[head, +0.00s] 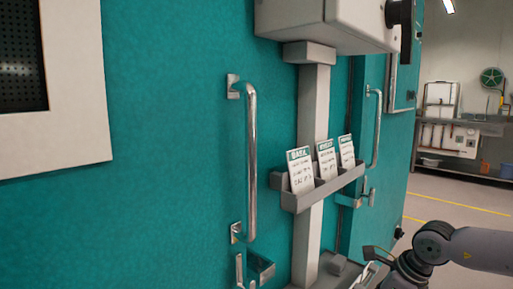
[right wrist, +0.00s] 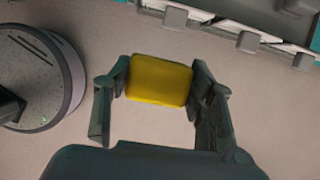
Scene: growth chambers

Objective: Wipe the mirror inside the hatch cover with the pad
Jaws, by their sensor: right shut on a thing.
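The yellow pad (right wrist: 159,80) is in the right wrist view, held between the two fingers of my right gripper (right wrist: 161,84). The gripper is shut on the pad's two sides, and the pad's broad face shows. In the head view my right arm comes in at the lower right, low beside the teal chamber front; the pad cannot be made out there. I cannot make out the mirror or the hatch cover in either view. My left gripper is not in view.
The teal chamber front (head: 180,190) has a long metal handle (head: 251,160) and a second handle (head: 376,128). A grey post between them carries a card rack (head: 318,193) with three cards. A grey box (head: 330,22) juts out above. Open floor (head: 450,212) lies right.

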